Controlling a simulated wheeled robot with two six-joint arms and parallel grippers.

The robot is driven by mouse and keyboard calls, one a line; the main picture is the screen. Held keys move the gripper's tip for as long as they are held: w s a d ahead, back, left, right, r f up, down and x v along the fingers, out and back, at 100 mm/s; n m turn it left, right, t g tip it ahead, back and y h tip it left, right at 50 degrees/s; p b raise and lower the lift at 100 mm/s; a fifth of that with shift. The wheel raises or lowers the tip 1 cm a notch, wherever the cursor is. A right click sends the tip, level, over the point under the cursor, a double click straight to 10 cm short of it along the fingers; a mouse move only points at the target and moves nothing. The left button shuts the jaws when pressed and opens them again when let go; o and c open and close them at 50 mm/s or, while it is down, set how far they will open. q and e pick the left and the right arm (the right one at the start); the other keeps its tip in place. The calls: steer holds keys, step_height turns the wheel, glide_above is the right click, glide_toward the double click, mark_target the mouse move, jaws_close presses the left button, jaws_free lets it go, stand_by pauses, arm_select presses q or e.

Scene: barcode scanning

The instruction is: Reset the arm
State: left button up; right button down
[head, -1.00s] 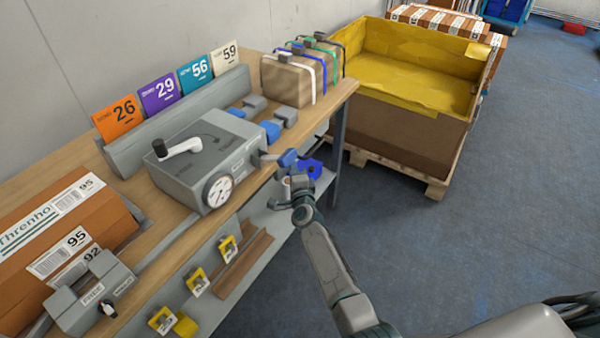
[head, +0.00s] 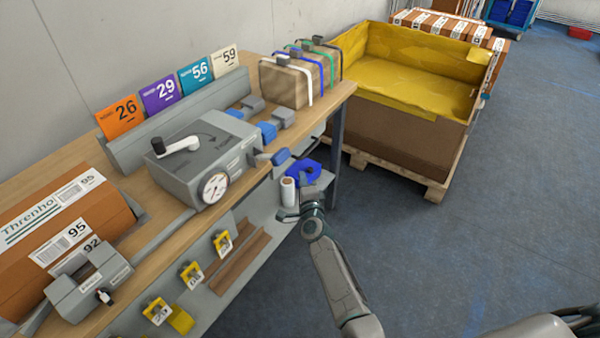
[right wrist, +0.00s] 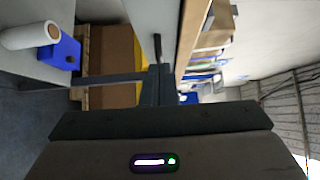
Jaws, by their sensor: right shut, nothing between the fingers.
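My right gripper (head: 306,204) is shut and empty. It hangs in front of the workbench's right end, below the top's edge. In the right wrist view its closed fingers (right wrist: 159,84) show at the middle with nothing between them. A white roll (head: 289,192) with a brown end stands on the lower shelf beside a blue tape dispenser (head: 305,171). Both show at the upper left of the right wrist view, the roll (right wrist: 28,36) and the dispenser (right wrist: 62,50), apart from the fingers. My left gripper is out of view.
The wooden bench top (head: 228,212) holds a grey crank device (head: 208,165), numbered cards, a cardboard box (head: 62,228) and strapped parcels (head: 292,82). A yellow-lined crate (head: 400,130) stands on a pallet behind. The floor (head: 500,220) to the right is clear.

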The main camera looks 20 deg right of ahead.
steer(key=s, duration=0.7)
steer(key=s+d+f+n+g+y, duration=0.1)
steer(key=s+f+n+g, duration=0.25)
steer(key=s+f, duration=0.5)
steer(key=s+f+n+g+y, duration=0.15)
steer(key=s+f+n, duration=0.35)
steer(key=f, duration=0.7)
steer(key=s+d+f+n+g, duration=0.1)
steer(key=s+f+n+g, duration=0.4)
steer(key=f, duration=0.5)
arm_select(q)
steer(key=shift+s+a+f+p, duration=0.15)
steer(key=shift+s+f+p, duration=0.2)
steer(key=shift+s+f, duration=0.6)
arm_select(e)
steer(key=s+d+f+n+g, duration=0.2)
steer(key=s+d+f, duration=0.1)
steer(key=s, duration=0.7)
steer(key=s+d+f+n+g+h, duration=0.1)
steer(key=s+d+f+n+g, duration=0.1)
steer(key=s+f, duration=0.4)
steer(key=s+d+f+n+g+h, duration=0.1)
steer(key=s+d+f, duration=0.3)
steer(key=s, duration=1)
steer(key=shift+s+d+f+n+g, duration=0.25)
steer(key=shift+f+n+g, duration=0.2)
steer(key=shift+g, duration=0.35)
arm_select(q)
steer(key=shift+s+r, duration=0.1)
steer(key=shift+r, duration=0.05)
